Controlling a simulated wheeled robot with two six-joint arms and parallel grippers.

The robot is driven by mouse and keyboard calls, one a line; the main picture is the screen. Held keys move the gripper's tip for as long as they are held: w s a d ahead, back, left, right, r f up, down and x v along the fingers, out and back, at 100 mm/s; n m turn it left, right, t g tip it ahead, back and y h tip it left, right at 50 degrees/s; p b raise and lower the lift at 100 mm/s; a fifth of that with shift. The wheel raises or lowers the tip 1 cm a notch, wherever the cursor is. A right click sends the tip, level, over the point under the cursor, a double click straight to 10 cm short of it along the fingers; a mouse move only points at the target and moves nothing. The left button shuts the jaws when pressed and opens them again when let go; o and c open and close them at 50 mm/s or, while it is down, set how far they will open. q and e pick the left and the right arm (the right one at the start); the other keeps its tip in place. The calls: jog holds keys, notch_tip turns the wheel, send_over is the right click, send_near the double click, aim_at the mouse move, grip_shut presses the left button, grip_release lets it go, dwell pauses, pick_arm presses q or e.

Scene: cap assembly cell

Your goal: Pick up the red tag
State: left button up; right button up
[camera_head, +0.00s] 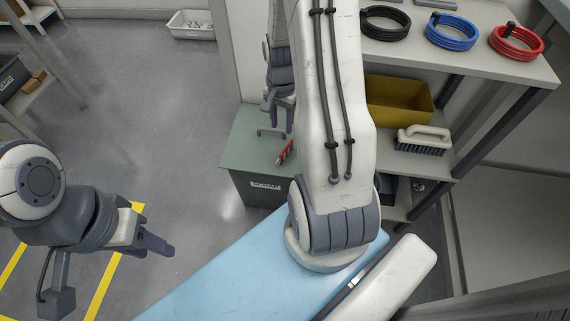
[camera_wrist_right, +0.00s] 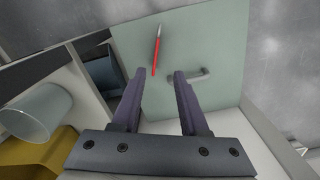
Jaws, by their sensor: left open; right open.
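The red tag (camera_head: 285,153) lies on the grey-green top of a small cabinet (camera_head: 250,141), near the cabinet's right edge. In the right wrist view the tag (camera_wrist_right: 156,55) looks thin and long, red with a paler far end. It lies just beyond my right fingertips, roughly in line with the gap. My right gripper (camera_head: 281,118) is open and empty above the cabinet top; both fingers show in the right wrist view (camera_wrist_right: 159,75). My left gripper (camera_head: 160,245) is open and empty over the floor at the left, far from the tag.
A grey bar handle (camera_wrist_right: 192,76) sits on the cabinet top beside the tag. At the right, a shelf holds a yellow bin (camera_head: 398,102), a brush (camera_head: 423,139) and coiled cables (camera_head: 452,33). A white tray (camera_head: 192,25) stands on the floor behind. The left floor is mostly clear.

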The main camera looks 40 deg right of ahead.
aim_at(286, 148)
jog(key=f, duration=0.1)
jog(key=d, duration=0.1)
jog(key=f, duration=0.1)
jog(key=shift+s+d+f+m+b, duration=0.25)
jog(key=shift+f+m+b, duration=0.05)
jog(key=shift+m, duration=0.1)
notch_tip(286, 148, down, 5)
jog(key=shift+b, duration=1.2)
jog(key=f+b, duration=0.1)
jog(key=f, duration=0.1)
jog(key=f+b, duration=0.2)
jog(key=f, duration=0.1)
jog(key=shift+a, duration=0.2)
pick_arm(q)
notch_tip(286, 148, down, 7)
pick_arm(e)
jog(key=shift+r, duration=0.1)
grip_shut()
